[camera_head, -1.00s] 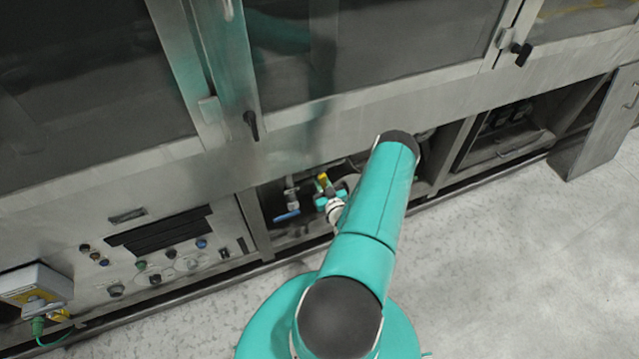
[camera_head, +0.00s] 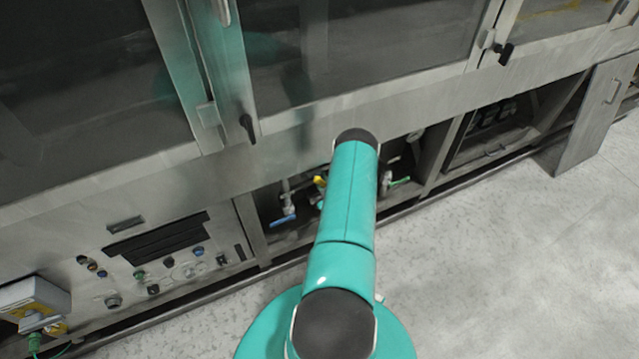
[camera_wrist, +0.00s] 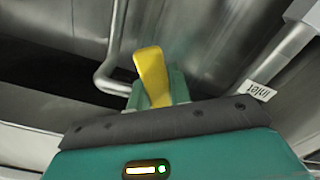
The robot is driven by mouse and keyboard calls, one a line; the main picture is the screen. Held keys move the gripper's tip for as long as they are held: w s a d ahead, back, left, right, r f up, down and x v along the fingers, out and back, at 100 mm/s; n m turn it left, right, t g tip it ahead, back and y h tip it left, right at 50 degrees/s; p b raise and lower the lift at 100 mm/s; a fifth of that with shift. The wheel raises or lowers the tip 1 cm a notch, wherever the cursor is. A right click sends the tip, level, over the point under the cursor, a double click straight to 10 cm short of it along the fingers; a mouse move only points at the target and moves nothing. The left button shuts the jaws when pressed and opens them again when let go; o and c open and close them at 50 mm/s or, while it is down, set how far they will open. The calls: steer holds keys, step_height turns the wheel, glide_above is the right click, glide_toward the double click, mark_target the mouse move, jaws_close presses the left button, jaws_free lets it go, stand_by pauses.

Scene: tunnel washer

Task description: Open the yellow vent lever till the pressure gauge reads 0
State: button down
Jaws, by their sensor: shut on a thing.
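The yellow vent lever (camera_wrist: 152,75) stands up between the green fingers of my gripper (camera_wrist: 160,92) in the wrist view. My gripper is shut on the lever's lower part, and the lever's upper end sticks out beyond the fingers. In the head view the lever shows as a small yellow piece (camera_head: 320,182) in the low open bay, just left of my arm. My arm hides most of my gripper there. I cannot make out a pressure gauge in either view.
A blue-handled valve (camera_head: 284,220) is left of the lever and a green-handled one (camera_head: 400,182) is right of it. A pipe (camera_wrist: 113,60) and an "inlet" label (camera_wrist: 257,90) are close to my gripper. The control panel (camera_head: 165,260) is left. The floor (camera_head: 500,270) is clear at right.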

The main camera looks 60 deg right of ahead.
steer(key=shift+d+r+n, duration=0.15)
steer(key=shift+n, duration=0.35)
steer(key=shift+s, duration=0.1)
steer(key=c, duration=1.3)
jaws_free()
steer(key=v, duration=1.3)
steer(key=shift+s, duration=0.35)
